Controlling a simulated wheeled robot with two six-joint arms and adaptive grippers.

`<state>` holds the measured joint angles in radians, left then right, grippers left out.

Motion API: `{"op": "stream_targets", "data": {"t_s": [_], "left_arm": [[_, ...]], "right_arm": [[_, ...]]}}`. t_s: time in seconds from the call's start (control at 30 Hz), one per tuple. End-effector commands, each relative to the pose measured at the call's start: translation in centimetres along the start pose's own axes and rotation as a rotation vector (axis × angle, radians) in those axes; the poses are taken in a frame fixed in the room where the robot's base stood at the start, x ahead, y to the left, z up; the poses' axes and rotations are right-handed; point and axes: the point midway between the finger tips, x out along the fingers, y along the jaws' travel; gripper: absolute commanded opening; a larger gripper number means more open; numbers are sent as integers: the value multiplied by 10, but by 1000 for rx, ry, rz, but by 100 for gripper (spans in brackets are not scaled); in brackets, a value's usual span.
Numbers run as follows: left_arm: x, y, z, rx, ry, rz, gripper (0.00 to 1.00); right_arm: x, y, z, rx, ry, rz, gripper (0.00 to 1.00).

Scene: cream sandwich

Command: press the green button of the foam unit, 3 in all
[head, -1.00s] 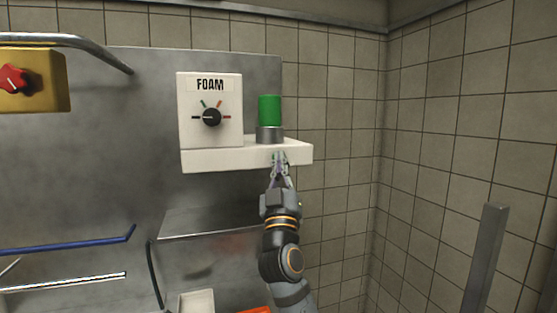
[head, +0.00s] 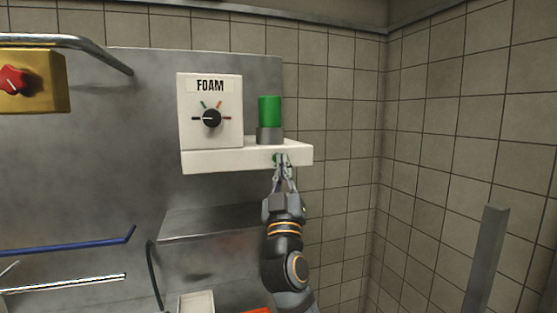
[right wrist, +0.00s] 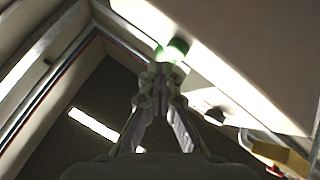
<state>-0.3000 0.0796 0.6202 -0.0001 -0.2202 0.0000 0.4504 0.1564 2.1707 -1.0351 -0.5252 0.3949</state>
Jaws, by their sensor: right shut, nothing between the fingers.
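The white foam unit (head: 210,135) carries a FOAM label and a black dial (head: 211,118). Its white ledge (head: 220,160) juts forward, with a green cylinder (head: 269,111) upright in a grey collar on top. My left gripper is not in view.
A metal panel (head: 130,150) stands behind the unit, with a metal shelf (head: 205,222) below. A yellow box (head: 50,80) with a red knob is at the far left. Blue (head: 70,244) and chrome rails run at lower left. Free room lies right of my arm, before the tiled wall.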

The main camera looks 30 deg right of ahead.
Motion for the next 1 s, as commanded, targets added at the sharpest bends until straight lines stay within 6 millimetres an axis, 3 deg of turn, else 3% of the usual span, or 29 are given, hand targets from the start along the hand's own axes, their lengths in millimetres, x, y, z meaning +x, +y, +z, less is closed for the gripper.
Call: {"op": "stream_targets", "data": {"t_s": [0.5,1.0], "left_arm": [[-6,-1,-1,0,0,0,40],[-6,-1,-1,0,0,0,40]], "right_arm": [[-32,24,-24,1,0,0,0],[-34,25,-25,0,0,0,0]]}}
